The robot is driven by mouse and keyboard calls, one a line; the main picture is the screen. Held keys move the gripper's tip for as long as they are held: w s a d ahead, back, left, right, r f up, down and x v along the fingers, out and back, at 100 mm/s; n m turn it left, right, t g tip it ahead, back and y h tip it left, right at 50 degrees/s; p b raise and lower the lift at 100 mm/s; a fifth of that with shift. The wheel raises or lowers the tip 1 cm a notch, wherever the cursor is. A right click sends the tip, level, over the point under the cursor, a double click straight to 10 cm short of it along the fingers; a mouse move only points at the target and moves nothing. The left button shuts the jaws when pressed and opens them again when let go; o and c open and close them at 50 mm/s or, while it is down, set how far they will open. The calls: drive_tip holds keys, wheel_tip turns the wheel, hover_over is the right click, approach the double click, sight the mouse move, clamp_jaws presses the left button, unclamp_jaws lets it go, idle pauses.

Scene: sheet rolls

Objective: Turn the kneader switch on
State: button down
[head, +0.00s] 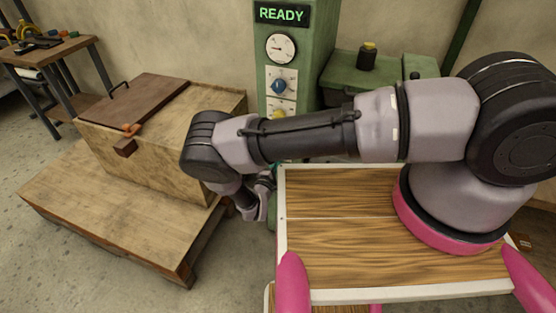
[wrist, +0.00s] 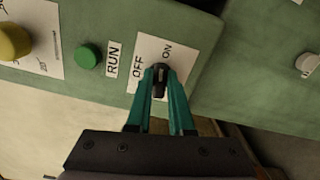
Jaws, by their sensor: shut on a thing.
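The kneader switch (wrist: 159,76) is a small dark lever on a white plate in the wrist view. The plate (wrist: 143,52) is marked OFF on the left and ON on the right. My gripper (wrist: 160,84) has its teal fingers closed on the lever, one on each side. The fingers cover part of the lever, so I cannot tell which mark it is turned to. In the head view my gripper (head: 265,190) is low in front of the green machine column (head: 327,22), and the switch is hidden behind my arm.
A green button (wrist: 88,56) marked RUN and a yellow knob (wrist: 13,42) sit left of the switch. The lit display (head: 281,14) reads READY. A wooden chest (head: 150,160) with a brown lid stands on a low platform (head: 90,208) at left. Floor is clear in front.

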drive_tip(key=shift+f+m, duration=0.1)
drive_tip(key=shift+m, duration=0.8)
drive_tip(key=c, duration=0.8)
unclamp_jaws()
drive_tip(key=shift+s, duration=0.1)
drive_tip(key=v, duration=1)
drive_tip(key=shift+s, duration=0.35)
drive_tip(key=shift+a, duration=0.15)
